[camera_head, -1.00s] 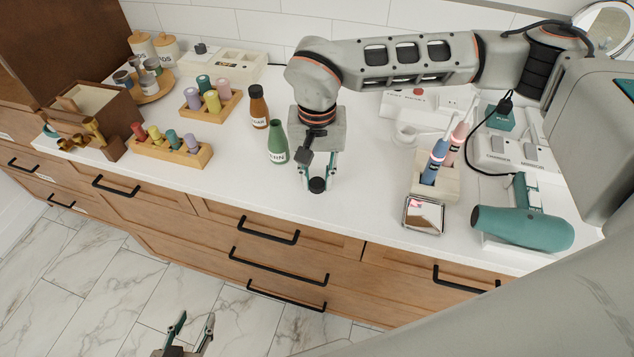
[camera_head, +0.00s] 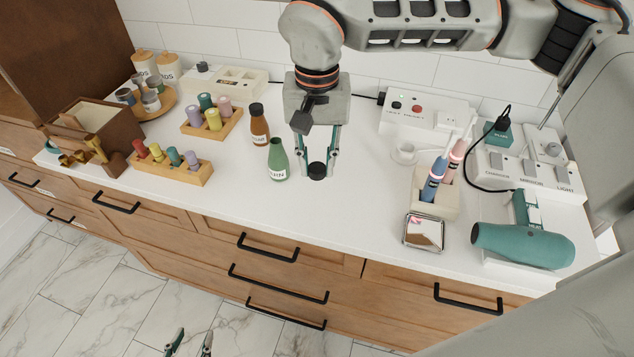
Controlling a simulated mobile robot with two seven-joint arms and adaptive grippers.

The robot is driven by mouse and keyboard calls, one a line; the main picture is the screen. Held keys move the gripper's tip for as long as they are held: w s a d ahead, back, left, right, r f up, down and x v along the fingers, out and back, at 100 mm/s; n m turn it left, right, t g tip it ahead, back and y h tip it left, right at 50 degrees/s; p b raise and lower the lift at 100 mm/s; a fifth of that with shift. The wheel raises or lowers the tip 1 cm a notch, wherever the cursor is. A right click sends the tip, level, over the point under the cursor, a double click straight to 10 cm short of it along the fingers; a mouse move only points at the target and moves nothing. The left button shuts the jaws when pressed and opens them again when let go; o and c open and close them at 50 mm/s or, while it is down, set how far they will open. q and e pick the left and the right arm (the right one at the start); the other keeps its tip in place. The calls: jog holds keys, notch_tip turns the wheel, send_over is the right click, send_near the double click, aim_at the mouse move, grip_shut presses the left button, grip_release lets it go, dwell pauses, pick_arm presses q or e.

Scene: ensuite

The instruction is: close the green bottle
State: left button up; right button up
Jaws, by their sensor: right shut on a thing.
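The green bottle (camera_head: 278,164) stands upright and uncapped on the white counter, with part of a label showing. My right gripper (camera_head: 318,163) points down just to the right of it, apart from it. Its fingers are shut on a small black cap (camera_head: 317,171). The cap appears to be held above the counter, though the exact height is hard to tell. My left gripper (camera_head: 190,343) is low at the bottom edge, open and empty over the floor, mostly cut off by the frame.
A brown bottle (camera_head: 259,127) stands close behind the green bottle. Wooden racks of coloured pegs (camera_head: 172,174) are to the left. A toothbrush holder (camera_head: 435,205), a small mirror (camera_head: 424,232) and a teal hair dryer (camera_head: 525,243) are to the right. Counter in front of the cap is clear.

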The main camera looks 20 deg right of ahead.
aim_at(317, 167)
notch_tip(317, 167, up, 10)
dwell(0.3)
